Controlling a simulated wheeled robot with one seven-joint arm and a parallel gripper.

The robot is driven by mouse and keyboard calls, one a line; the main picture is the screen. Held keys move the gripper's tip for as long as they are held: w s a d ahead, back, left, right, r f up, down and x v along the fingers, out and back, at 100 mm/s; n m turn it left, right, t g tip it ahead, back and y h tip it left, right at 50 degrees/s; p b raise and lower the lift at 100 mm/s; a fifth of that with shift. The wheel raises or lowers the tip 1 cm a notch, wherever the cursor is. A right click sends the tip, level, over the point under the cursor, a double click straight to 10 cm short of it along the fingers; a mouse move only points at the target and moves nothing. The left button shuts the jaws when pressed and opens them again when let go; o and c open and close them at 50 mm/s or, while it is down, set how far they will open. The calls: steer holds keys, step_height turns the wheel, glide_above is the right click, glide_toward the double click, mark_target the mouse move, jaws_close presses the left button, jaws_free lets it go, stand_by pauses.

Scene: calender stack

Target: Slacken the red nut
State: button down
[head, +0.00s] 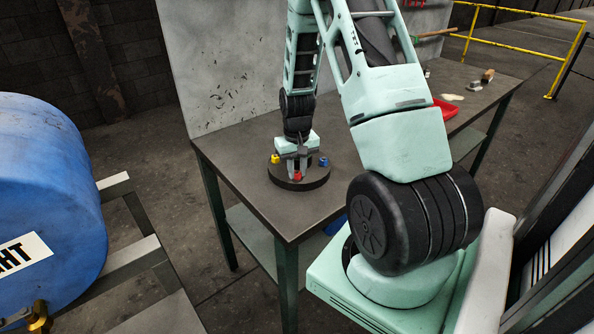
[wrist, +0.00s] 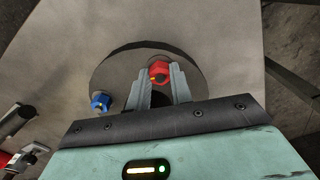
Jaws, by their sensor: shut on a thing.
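The red nut (head: 297,176) sits on the dark round plate (head: 310,184) on the bench, at the plate's front side in the head view. My gripper (head: 293,171) comes down over the plate from above. In the wrist view the red nut (wrist: 160,71) is between the tips of my two fingers (wrist: 162,74), which are shut on it. A blue nut (head: 323,162) stands on the plate's right side and shows at the left in the wrist view (wrist: 100,102). A yellow nut (head: 275,158) stands on the plate's left side.
The plate rests near the left end of the bench (head: 232,158). A grey panel (head: 215,70) stands behind it. A red tray (head: 447,108) and small items lie farther right on the bench. A large blue tank (head: 45,180) stands at the left.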

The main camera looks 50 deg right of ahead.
steer(key=n, duration=0.4)
steer(key=shift+n+p, duration=0.5)
steer(key=shift+n, duration=1.3)
steer(key=c, duration=1.2)
jaws_free()
steer(key=shift+c, duration=0.2)
steer(key=shift+w+d, duration=0.1)
